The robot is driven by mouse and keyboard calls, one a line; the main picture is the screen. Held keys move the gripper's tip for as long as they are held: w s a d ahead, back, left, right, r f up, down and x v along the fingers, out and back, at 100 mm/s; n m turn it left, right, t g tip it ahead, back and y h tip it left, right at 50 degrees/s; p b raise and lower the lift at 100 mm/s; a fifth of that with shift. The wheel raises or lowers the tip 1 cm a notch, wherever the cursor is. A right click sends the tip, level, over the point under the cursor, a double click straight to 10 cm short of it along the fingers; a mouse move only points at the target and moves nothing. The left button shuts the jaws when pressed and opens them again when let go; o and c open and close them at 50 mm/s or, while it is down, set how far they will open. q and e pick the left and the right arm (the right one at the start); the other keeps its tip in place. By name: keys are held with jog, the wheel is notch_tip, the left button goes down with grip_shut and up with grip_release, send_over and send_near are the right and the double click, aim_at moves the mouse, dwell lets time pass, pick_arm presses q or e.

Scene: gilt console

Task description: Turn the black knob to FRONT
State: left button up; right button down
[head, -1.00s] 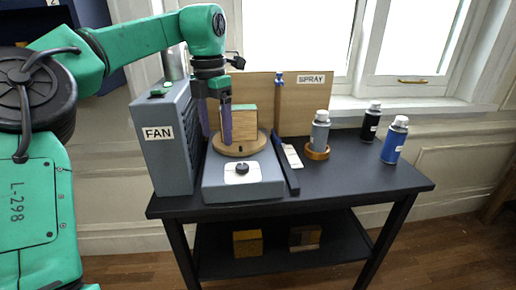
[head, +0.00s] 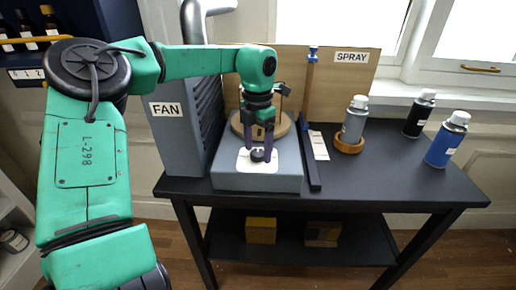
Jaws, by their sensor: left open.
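The black knob (head: 257,155) sits on a white plate (head: 243,165) on the front of the grey turntable base (head: 230,181). My left gripper (head: 258,149) points down over the knob, with a finger on each side of it. The fingers are apart, and I cannot tell whether they touch the knob. The knob's pointer and the FRONT mark are too small to read. A round wooden turntable (head: 237,125) lies behind, partly hidden by my gripper and wrist. My right gripper is not in view.
The grey FAN box (head: 185,130) stands close on the left. A blue-topped post (head: 309,95) rises on the right, before the SPRAY board (head: 345,85). A grey can (head: 354,120) stands in a wooden ring; black (head: 419,114) and blue (head: 447,140) cans stand farther right.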

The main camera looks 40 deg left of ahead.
pick_arm(q)
jog(key=shift+f, duration=0.2)
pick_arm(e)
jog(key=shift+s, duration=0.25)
pick_arm(q)
grip_shut()
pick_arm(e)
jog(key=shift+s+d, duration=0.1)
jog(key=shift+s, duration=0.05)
